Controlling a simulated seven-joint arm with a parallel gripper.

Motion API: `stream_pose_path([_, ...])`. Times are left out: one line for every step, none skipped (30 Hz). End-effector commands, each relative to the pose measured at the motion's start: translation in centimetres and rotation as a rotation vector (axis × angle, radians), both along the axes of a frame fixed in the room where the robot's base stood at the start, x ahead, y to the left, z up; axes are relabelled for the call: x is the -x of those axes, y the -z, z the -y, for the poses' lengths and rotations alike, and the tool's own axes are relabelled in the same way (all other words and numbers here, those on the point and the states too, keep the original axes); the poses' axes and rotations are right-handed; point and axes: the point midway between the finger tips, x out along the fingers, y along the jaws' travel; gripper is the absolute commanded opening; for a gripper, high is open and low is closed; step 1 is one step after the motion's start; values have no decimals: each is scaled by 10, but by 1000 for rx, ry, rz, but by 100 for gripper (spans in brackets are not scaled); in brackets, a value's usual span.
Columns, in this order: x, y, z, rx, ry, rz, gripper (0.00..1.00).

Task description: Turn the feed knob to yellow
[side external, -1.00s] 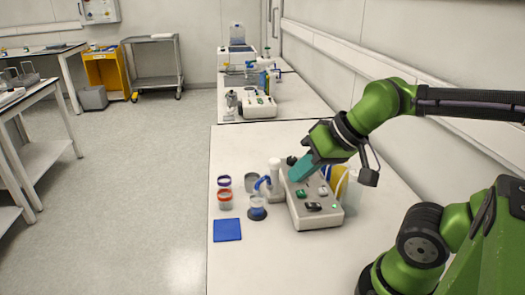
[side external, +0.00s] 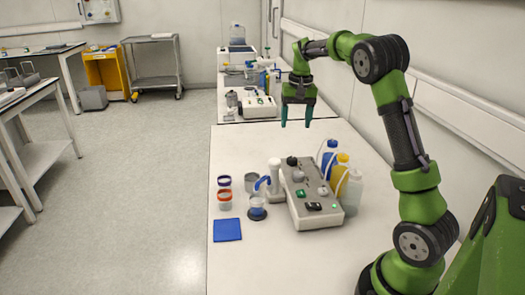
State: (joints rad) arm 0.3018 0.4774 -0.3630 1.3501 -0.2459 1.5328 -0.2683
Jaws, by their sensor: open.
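A grey control box (side external: 316,213) stands on the white bench. Its sloped top carries a black knob (side external: 292,161) at the far end, a grey knob (side external: 298,177), and green-lit and black controls nearer. I cannot tell which one is the feed knob, and no yellow mark is readable at this size. My gripper (side external: 297,124) points down with its two teal fingers apart and empty. It is in the air above the far end of the box, touching nothing.
Bottles with blue (side external: 329,158) and yellow (side external: 341,178) labels or contents and a clear bottle (side external: 353,193) stand right of the box. Small jars (side external: 224,199), a blue-spouted dispenser (side external: 263,184) and a blue mat (side external: 227,230) lie left. The front of the bench is clear.

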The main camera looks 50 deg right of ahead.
Motion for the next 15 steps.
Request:
stream_pose_path([-6,4,15,10,11,-29,66])
stream_pose_path([-9,3,20,14,13,-41,66])
stream_pose_path([-11,1,26,18,15,-55,66])
stream_pose_path([-14,-1,28,20,14,-60,66])
stream_pose_path([-16,-5,29,21,11,-62,66])
stream_pose_path([-18,-12,29,22,6,-61,66])
stream_pose_path([-19,-18,29,22,2,-56,66])
stream_pose_path([-19,-22,27,17,-2,-54,66])
stream_pose_path([-18,-22,24,5,-6,-61,66])
stream_pose_path([-17,-21,22,-3,-9,-66,66])
stream_pose_path([-17,-19,21,-8,-12,-68,66])
stream_pose_path([-17,-16,21,-11,-16,-69,66])
stream_pose_path([-17,-13,21,-9,-18,-69,66])
stream_pose_path([-17,-10,21,-10,-18,-70,66])
stream_pose_path([-17,-4,20,-11,-18,-69,66])
